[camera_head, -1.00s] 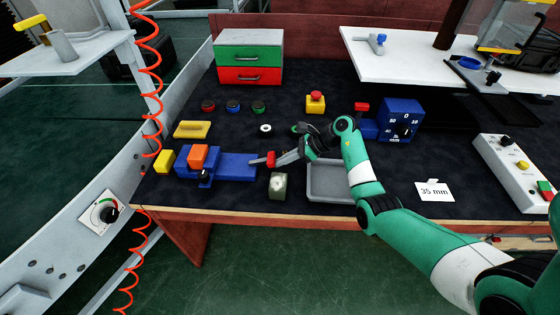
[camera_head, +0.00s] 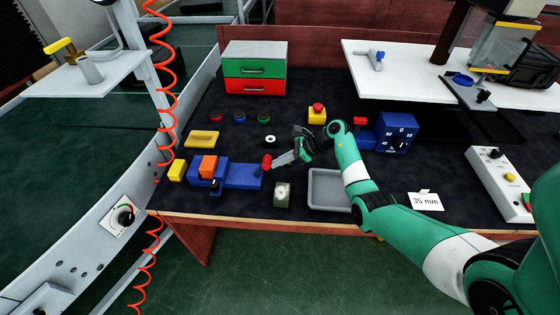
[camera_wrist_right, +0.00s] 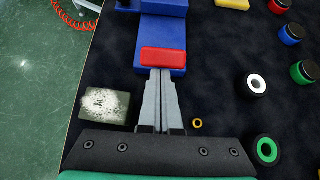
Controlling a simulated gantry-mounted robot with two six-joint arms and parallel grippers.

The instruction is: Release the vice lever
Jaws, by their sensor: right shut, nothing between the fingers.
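The blue vice (camera_head: 240,177) stands at the left of the dark bench top, with an orange block (camera_head: 208,166) between its jaws. Its lever has a red handle (camera_head: 266,163), at the right end of the vice, which looks tilted up. The handle also shows in the right wrist view (camera_wrist_right: 163,57), straight ahead of the fingers. My right gripper (camera_head: 275,162) is shut and empty, its fingertips at the right side of the red handle, seemingly touching it. The two fingers lie side by side in the wrist view (camera_wrist_right: 163,75). The lever's shaft is mostly hidden. My left gripper is out of view.
A grey block (camera_head: 282,194) sits just in front of the fingers, and a grey tray (camera_head: 328,203) to its right. A white ring (camera_head: 271,139) and coloured buttons (camera_head: 239,117) lie behind. A blue dial box (camera_head: 397,133) stands to the right.

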